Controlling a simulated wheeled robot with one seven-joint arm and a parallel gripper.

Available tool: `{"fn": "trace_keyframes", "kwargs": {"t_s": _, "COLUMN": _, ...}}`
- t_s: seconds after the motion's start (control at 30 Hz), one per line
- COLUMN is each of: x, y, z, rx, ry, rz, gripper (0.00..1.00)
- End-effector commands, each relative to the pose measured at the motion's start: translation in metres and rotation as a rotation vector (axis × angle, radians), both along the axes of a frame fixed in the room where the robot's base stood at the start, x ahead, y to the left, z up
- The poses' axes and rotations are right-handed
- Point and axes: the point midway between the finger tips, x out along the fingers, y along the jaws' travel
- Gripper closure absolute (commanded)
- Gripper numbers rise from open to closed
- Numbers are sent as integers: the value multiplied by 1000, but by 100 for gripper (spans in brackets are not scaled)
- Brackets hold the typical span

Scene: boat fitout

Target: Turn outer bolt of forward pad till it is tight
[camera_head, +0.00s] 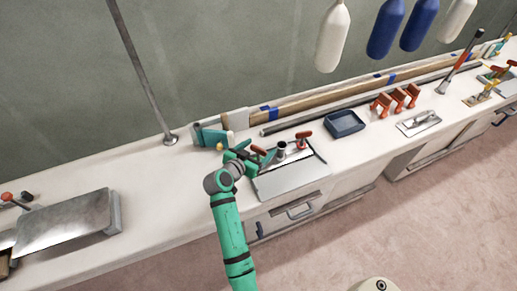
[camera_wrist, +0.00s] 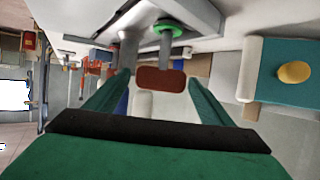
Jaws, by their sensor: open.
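A grey metal pad (camera_head: 290,179) lies on the white counter, with a short dark post (camera_head: 282,150) at its back. A bolt with a red-orange handle (camera_head: 258,150) stands at the pad's left, close to my gripper (camera_head: 256,161). A second red-handled bolt (camera_head: 304,136) stands at the back right, with red at its base. In the wrist view my gripper (camera_wrist: 159,88) is open, and a brown-red handle (camera_wrist: 160,79) shows between its fingers. A green ring (camera_wrist: 167,31) sits at that bolt's base. I cannot tell whether the fingers touch the handle.
A teal block (camera_head: 212,137) stands left of the pad. A dark blue tray (camera_head: 344,123) and orange clamps (camera_head: 396,98) are to its right. A grey pole (camera_head: 142,72) rises behind. The counter between the pole and the left metal plate (camera_head: 66,222) is clear.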

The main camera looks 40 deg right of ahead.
Motion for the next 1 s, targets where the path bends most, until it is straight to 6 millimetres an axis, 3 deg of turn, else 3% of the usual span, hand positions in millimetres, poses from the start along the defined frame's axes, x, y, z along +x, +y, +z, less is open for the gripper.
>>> {"fn": "trace_keyframes", "kwargs": {"t_s": 0.6, "x": -33, "y": 81, "z": 37, "rx": -2, "ry": -1, "rz": 2, "gripper": 25}}
{"fn": "trace_keyframes", "kwargs": {"t_s": 1.0, "x": -37, "y": 91, "z": 41, "rx": -1, "ry": 0, "rz": 0, "gripper": 25}}
